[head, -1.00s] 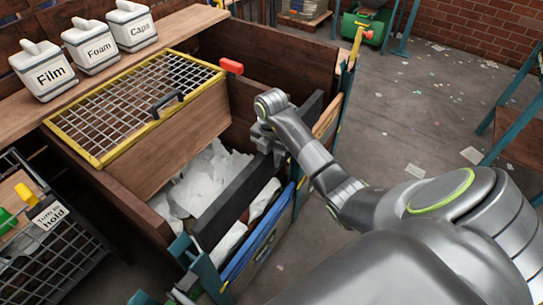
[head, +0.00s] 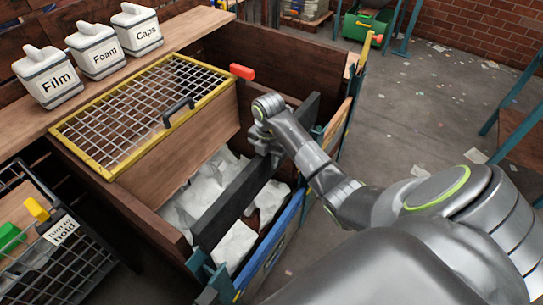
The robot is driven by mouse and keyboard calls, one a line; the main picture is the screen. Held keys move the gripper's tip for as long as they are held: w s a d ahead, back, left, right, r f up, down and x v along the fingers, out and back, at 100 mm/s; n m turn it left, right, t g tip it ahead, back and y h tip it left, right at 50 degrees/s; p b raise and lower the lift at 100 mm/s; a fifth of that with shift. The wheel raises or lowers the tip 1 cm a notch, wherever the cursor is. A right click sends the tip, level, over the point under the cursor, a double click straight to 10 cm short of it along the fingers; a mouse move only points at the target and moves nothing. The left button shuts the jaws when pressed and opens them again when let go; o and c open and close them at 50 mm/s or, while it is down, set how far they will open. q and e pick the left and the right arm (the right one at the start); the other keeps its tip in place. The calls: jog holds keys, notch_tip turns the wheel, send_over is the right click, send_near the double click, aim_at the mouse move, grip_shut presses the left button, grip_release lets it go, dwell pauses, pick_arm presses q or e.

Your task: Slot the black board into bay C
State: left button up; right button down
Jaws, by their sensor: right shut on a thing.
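The black board (head: 232,197) is a long dark plank standing on edge. It runs lengthwise over the open bin (head: 134,204), with white bags showing on both sides of it. My right gripper (head: 266,143) is shut on the black board near its far end. The board's lower edge is hidden, so I cannot tell whether it sits in a slot. No letter for bay C is readable. My left gripper is not in view.
A yellow-framed mesh lid (head: 104,172) with a black handle lies left of the board. Canisters marked Film (head: 45,88), Foam (head: 98,60) and Caps (head: 138,38) stand on a shelf. A blue panel (head: 268,248) fronts the bin.

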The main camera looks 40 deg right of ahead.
jog(key=shift+f, duration=0.25)
jog(key=shift+s+d+r, duration=0.15)
jog(key=shift+s, duration=0.3)
jog(key=shift+r, duration=0.1)
jog(key=shift+d+f, duration=0.1)
jog(key=shift+f, duration=0.1)
pick_arm(q)
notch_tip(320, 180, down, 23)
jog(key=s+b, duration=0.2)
jog(key=b, duration=2.1)
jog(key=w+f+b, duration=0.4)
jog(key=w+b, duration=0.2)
jog(key=b, duration=0.3)
pick_arm(e)
notch_tip(320, 180, down, 43)
jog(key=shift+r+b, duration=0.1)
jog(key=shift+b, duration=1)
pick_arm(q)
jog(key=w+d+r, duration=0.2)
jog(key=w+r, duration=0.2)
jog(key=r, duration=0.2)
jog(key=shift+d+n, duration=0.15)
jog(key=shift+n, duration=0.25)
